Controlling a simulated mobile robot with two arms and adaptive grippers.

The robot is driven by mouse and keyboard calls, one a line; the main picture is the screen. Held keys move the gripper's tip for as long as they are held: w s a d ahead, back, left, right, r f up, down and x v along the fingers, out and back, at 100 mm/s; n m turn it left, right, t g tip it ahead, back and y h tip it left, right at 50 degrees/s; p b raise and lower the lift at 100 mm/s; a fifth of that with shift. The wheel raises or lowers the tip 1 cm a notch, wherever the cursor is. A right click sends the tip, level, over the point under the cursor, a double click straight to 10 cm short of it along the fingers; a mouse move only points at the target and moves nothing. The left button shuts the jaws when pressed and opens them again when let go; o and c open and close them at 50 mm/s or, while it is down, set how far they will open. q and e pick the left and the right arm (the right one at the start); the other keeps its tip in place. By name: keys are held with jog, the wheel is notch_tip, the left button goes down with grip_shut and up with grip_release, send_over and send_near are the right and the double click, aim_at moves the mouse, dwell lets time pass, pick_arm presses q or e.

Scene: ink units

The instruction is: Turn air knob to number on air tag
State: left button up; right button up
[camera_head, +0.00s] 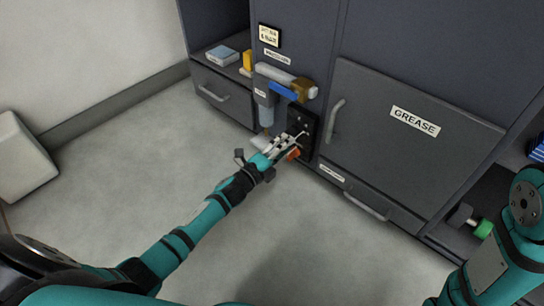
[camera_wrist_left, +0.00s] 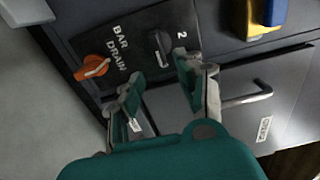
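A black panel (camera_wrist_left: 135,28) on the cabinet front carries the words BAR and DRAIN and a number 2. A dark knob (camera_wrist_left: 160,48) sits on it near the 2, and an orange knob (camera_wrist_left: 93,66) sits by DRAIN. The panel also shows in the head view (camera_head: 303,119). My left gripper (camera_wrist_left: 164,88) is open; its fingers stand apart with the dark knob between and just beyond their tips. I cannot tell whether they touch it. A pale tag (camera_head: 270,35) hangs above; its writing is too small to read. My right gripper is out of view.
A pipe and filter unit (camera_head: 287,82) with a blue part juts out above the panel. A GREASE door (camera_head: 405,135) with a handle is to the right. An open shelf with a box (camera_head: 221,55) is at the left. The floor in front is clear.

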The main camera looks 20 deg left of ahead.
pick_arm(q)
jog(key=v, duration=0.7)
jog(key=shift+d+r, duration=0.1)
jog(key=shift+r, duration=0.05)
